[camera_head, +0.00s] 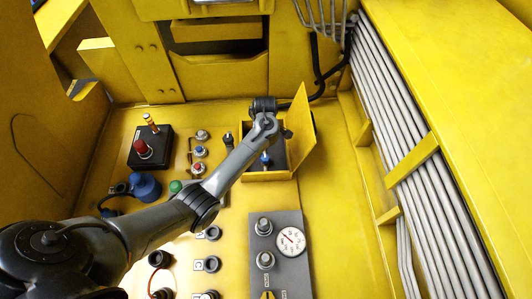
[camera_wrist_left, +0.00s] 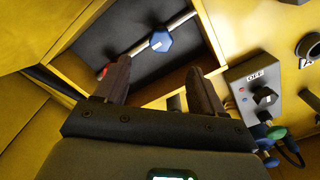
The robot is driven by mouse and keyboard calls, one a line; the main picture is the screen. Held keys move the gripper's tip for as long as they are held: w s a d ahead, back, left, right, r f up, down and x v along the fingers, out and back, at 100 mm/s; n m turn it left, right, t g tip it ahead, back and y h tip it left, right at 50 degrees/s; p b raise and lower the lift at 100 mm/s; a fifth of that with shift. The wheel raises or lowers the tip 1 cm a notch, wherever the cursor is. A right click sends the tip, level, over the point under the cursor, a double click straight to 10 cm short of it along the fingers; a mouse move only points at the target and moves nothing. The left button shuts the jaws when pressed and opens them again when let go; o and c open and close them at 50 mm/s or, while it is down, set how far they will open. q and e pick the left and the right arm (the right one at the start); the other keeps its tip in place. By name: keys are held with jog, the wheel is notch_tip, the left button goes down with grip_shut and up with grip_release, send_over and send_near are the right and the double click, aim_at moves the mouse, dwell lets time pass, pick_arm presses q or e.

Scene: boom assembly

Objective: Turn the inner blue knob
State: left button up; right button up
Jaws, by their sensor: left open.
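The inner blue knob (camera_wrist_left: 162,41) sits on a metal rod inside an open yellow box (camera_head: 270,177). It also shows in the head view (camera_head: 266,160), beside my arm. In the left wrist view, a red piece (camera_wrist_left: 101,74) shows at the rod's lower left end, partly behind a finger. My left gripper (camera_wrist_left: 155,70) is open and empty. Its fingers point at the box opening, with the knob beyond the gap between them and apart from both. In the head view my left wrist hides part of the box's inside, and the fingers cannot be made out. My right gripper is not in view.
The box's yellow door (camera_head: 302,130) stands open on the right. A grey box with an OFF label (camera_wrist_left: 264,93) is close to the right finger in the wrist view. A grey gauge panel (camera_head: 279,255) lies below. Grey pipes (camera_head: 405,130) run along the right.

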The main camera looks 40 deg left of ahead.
aim_at(265, 158)
pick_arm(q)
notch_tip(265, 158, down, 10)
jog(key=shift+s+d+r+b, duration=0.1)
jog(key=shift+b, duration=0.4)
jog(key=c, duration=1.1)
jog(key=shift+o, duration=0.2)
